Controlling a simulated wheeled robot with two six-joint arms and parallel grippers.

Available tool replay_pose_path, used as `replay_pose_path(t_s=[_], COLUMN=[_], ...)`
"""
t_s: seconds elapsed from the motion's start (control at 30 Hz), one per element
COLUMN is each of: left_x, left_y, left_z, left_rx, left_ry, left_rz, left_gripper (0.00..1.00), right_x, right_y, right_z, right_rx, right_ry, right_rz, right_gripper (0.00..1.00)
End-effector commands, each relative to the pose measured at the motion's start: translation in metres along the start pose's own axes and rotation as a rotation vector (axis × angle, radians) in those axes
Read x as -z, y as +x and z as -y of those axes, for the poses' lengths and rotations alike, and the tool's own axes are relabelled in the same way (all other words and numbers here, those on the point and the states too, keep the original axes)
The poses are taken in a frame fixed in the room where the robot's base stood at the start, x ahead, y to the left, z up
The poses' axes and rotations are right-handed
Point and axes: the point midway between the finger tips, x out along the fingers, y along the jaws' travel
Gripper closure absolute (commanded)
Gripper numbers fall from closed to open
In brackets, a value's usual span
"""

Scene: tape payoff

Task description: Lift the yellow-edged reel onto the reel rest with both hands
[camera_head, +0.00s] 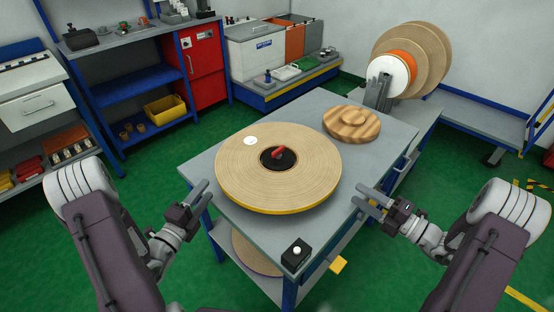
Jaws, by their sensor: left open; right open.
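The yellow-edged reel (236,176) is a large tan disc lying flat on the grey table, with a dark centre and a red handle-like piece (279,153) in it. A round wooden piece with light and dark stripes (351,122) lies behind it on the same table; I cannot tell whether it is the reel rest. My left gripper (196,194) is open and empty, just left of the reel at the table's left edge. My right gripper (361,202) is open and empty, right of the reel near the table's right edge. Both appear apart from the reel.
A black box with a white button (296,254) sits at the table's front corner. Another reel (256,254) lies on the lower shelf. A stand with upright discs (410,60) is behind right. Blue shelving (140,85) stands at the left. Green floor is open on both sides.

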Motion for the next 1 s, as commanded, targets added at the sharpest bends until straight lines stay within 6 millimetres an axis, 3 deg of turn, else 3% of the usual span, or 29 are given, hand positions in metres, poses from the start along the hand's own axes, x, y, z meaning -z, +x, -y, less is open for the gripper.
replay_pose_path(t_s=[0.4,0.6,0.87,1.0], left_x=[0.001,0.001,0.001,0.001], left_y=[0.069,0.081,0.082,0.082], left_z=[0.001,0.001,0.001,0.001], left_rx=[0.002,0.002,0.001,0.001], left_ry=[0.003,0.001,0.001,0.001], left_rz=[-0.004,-0.002,-0.001,-0.001], left_gripper=[0.58,0.58,0.58,0.97], right_x=[0.001,0.000,0.000,0.000], right_y=[0.069,0.081,0.082,0.082], right_z=[0.000,0.000,0.000,0.000], right_rx=[0.000,-0.001,0.000,0.000], right_ry=[-0.001,0.000,0.000,0.000], right_rz=[-0.002,-0.001,0.000,0.000], right_gripper=[0.58,0.58,0.58,0.97])
